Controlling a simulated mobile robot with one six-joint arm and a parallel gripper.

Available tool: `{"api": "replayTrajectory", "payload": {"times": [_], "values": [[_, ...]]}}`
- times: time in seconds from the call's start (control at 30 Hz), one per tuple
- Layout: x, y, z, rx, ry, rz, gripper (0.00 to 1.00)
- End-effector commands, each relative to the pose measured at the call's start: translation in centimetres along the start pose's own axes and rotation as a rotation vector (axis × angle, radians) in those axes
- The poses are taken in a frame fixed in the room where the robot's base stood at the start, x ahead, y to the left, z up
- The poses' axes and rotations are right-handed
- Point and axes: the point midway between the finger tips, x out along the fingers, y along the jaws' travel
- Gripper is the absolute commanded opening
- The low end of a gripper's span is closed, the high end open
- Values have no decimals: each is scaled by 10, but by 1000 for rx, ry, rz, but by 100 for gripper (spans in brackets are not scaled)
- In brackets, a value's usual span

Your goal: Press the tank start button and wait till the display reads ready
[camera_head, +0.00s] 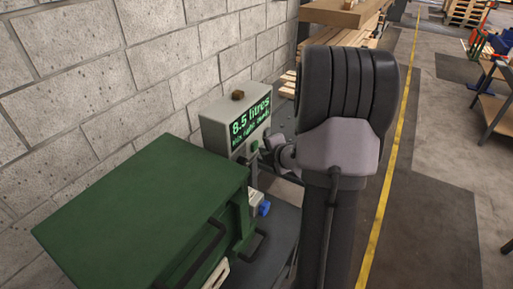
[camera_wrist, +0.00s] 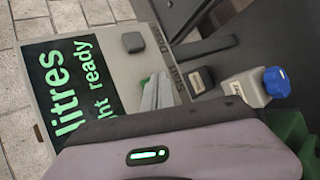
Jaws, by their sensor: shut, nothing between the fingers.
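The grey display box (camera_head: 236,122) stands by the block wall behind a green cabinet. Its dark screen (camera_head: 250,116) shows green text, "8.5 litres", with a smaller second line. In the wrist view the screen (camera_wrist: 70,85) is partly cut off, and the second line ends in "ready". A dark square button (camera_wrist: 132,42) is on the panel. I cannot tell whether the fingertips touch a button; they hide what is behind them.
The green cabinet (camera_head: 145,200) with dark handles fills the lower left. A blue knob (camera_wrist: 277,82) on a pale fitting is right of the panel. A small brown block (camera_head: 238,95) lies on the display box. Timber (camera_head: 345,14) is stacked behind; open floor (camera_head: 430,190) lies right.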

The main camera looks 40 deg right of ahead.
Motion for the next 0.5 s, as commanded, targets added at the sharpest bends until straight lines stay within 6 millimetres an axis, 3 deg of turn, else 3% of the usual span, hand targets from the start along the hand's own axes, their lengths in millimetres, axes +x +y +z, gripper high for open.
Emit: {"api": "replayTrajectory", "payload": {"times": [0.5], "values": [[3, 2, -2, -1, 0, 1, 0]]}}
